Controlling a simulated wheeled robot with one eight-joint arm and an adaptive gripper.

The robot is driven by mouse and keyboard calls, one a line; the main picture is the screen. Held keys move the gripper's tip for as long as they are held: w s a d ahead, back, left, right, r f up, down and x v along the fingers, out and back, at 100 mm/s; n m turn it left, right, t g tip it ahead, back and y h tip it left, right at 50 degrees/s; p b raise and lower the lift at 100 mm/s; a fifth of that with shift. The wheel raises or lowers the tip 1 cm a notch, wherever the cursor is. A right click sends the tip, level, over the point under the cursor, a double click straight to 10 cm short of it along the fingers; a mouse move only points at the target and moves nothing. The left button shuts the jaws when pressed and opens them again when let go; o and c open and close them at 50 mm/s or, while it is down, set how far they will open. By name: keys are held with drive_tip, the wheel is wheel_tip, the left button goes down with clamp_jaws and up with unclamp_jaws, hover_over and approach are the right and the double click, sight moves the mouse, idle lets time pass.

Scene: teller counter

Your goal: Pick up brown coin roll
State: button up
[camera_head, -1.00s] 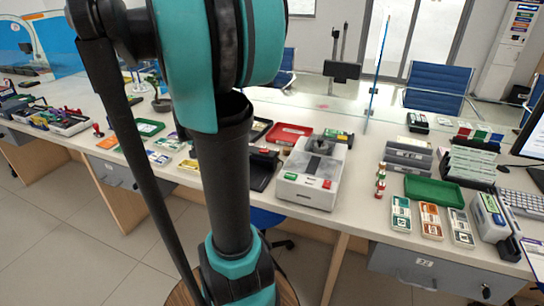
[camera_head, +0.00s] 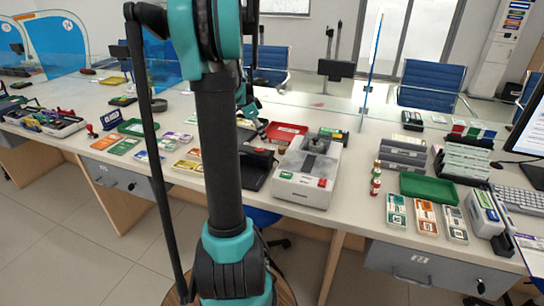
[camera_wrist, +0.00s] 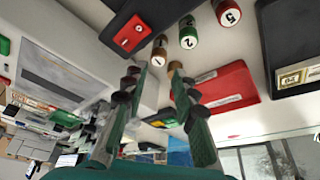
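In the wrist view, a brown coin roll (camera_wrist: 159,52) shows its round end marked 1, just beyond my fingertips. A green roll (camera_wrist: 188,34) marked 2 and a dark red roll (camera_wrist: 227,13) marked 5 stand beside it in a slanting row. My gripper (camera_wrist: 158,72) is open, its two green fingers apart with a clear gap between them. A small brown piece (camera_wrist: 175,68) shows at the right fingertip; I cannot tell what it is. The brown roll looks apart from the fingers. In the head view my arm hides this spot.
A red tray (camera_wrist: 222,92) lies close to the right finger; it also shows in the head view (camera_head: 287,132). A grey-white machine (camera_head: 308,172) with a red button stands right of my arm. A green tray (camera_head: 430,188) and flat boxes lie farther right.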

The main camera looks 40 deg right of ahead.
drive_tip(key=x, duration=1)
drive_tip(key=shift+s+d+f, duration=0.1)
clamp_jaws()
